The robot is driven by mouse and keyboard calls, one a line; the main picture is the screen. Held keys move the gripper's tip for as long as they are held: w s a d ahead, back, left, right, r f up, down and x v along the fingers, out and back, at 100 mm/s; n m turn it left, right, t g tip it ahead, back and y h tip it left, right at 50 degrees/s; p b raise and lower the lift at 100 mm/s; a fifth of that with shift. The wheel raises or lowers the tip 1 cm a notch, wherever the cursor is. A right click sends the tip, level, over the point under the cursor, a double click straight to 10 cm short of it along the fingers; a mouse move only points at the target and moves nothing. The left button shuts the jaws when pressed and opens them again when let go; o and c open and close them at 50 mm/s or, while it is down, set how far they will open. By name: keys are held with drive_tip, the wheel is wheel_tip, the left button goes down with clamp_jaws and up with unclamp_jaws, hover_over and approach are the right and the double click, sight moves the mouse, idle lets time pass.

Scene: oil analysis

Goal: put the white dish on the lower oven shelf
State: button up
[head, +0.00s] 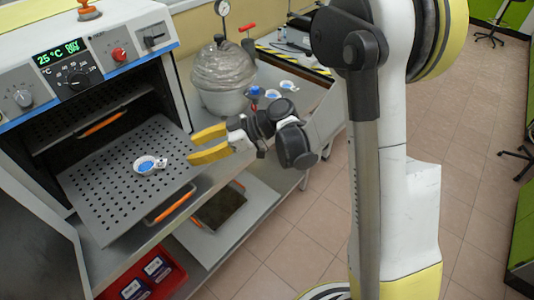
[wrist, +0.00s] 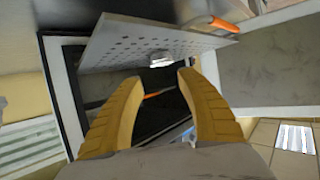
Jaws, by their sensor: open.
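The white dish (head: 145,164), with blue contents and a small white tab at its right side, rests on the perforated lower oven shelf (head: 95,200). This shelf is pulled out of the open oven. My gripper (head: 193,147) is open, its yellow fingers just right of the dish and pointing toward it, apart from it in the head view. In the wrist view the dish (wrist: 162,60) shows small, just beyond the gap between my open fingertips (wrist: 160,78), on the shelf plate (wrist: 120,45). Nothing is between the fingers.
The upper shelf, with an orange handle (head: 100,123), sits inside the oven. A glass desiccator (head: 222,80) stands on the bench to the right, with more white dishes (head: 288,86) beside it. A red tray (head: 150,278) is below. The lower shelf is otherwise bare.

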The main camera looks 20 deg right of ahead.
drive_tip(key=s+d+r+m+t+h, duration=0.2)
drive_tip(key=s+d+r+m+h, duration=0.2)
drive_tip(key=s+d, duration=0.5)
drive_tip(key=s+d+r+m+t+h, duration=0.2)
drive_tip(key=s+d+r+m+h, duration=0.2)
drive_tip(key=s+d+m+h, duration=0.5)
drive_tip(key=d+m, duration=0.2)
drive_tip(key=shift+s+d, duration=0.15)
drive_tip(key=shift+d, duration=0.15)
